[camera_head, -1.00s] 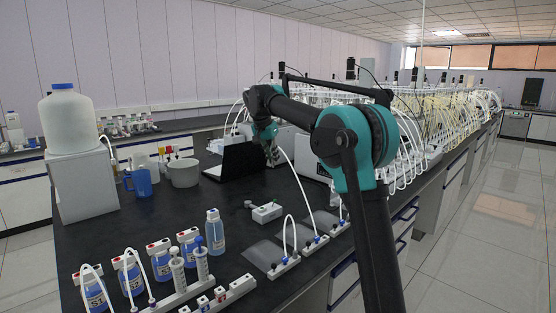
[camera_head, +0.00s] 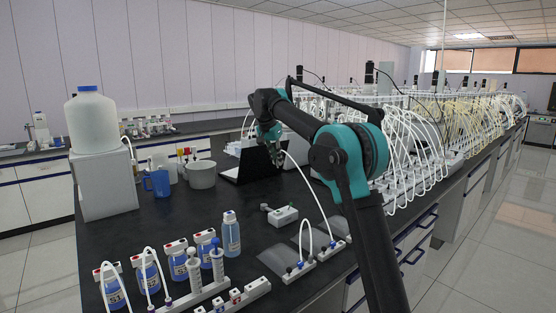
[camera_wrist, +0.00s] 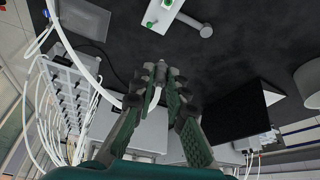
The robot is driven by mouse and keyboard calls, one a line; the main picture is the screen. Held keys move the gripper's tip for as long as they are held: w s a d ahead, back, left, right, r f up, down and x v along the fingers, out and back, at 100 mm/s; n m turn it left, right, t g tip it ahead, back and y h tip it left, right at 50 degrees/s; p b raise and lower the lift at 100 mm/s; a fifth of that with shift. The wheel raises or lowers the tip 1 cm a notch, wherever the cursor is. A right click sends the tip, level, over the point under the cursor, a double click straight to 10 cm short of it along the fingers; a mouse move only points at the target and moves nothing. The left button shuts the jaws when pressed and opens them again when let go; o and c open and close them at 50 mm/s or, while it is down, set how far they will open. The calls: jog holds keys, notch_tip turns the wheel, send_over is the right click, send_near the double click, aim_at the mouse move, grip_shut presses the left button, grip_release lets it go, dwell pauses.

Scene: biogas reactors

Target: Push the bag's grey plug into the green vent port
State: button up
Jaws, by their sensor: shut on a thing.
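My gripper (camera_head: 274,150) is above the dark bench in front of the black screen. In the wrist view its fingers (camera_wrist: 160,76) are shut on a small grey plug (camera_wrist: 173,72) with a white tube behind it. In the head view the white tube (camera_head: 309,190) curves down toward the flat grey bags (camera_head: 278,262) near the bench edge. A white block (camera_head: 283,214) with green ports lies on the bench. In the wrist view a green port (camera_wrist: 149,23) shows on it, beyond the fingertips and apart from the plug. A grey knob (camera_wrist: 206,31) sticks out beside it.
Blue bottles (camera_head: 113,290) and syringes stand at the front left. A white jug (camera_head: 92,122) stands on a box, near a blue mug (camera_head: 158,182) and a grey pot (camera_head: 201,174). Reactors with white tubes (camera_head: 405,150) line the right. Bench around the white block is mostly clear.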

send_over(277, 212)
jog(key=shift+w+f, duration=0.15)
jog(key=shift+f, duration=9.1)
jog(key=shift+f, duration=1.1)
grip_shut()
grip_release()
jog(key=o, duration=0.8)
jog(key=shift+o, duration=0.2)
jog(key=shift+r, duration=0.15)
